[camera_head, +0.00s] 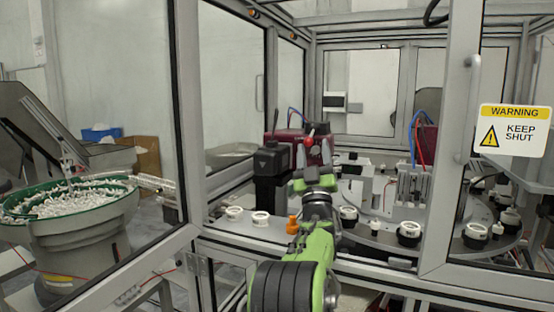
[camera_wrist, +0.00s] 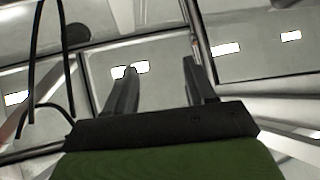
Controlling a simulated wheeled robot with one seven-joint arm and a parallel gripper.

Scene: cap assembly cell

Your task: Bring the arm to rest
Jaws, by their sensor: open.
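My green arm reaches up from the bottom middle of the head view into the opening of the cell. My gripper (camera_head: 313,158) is at the arm's far end, in front of the dark red and black machinery. In the wrist view my gripper (camera_wrist: 160,67) shows two dark fingers spread apart, with nothing between them. Past the fingers there are only frame bars, panes and bright ceiling lights, so the gripper points upward. It touches no part that I can see.
A round table (camera_head: 375,240) carries several black holders with white rings. White rings (camera_head: 261,218) and an orange piece (camera_head: 292,225) stand near the front ledge. A door with a warning sign (camera_head: 513,130) is at right. A feeder bowl (camera_head: 75,225) stands at left.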

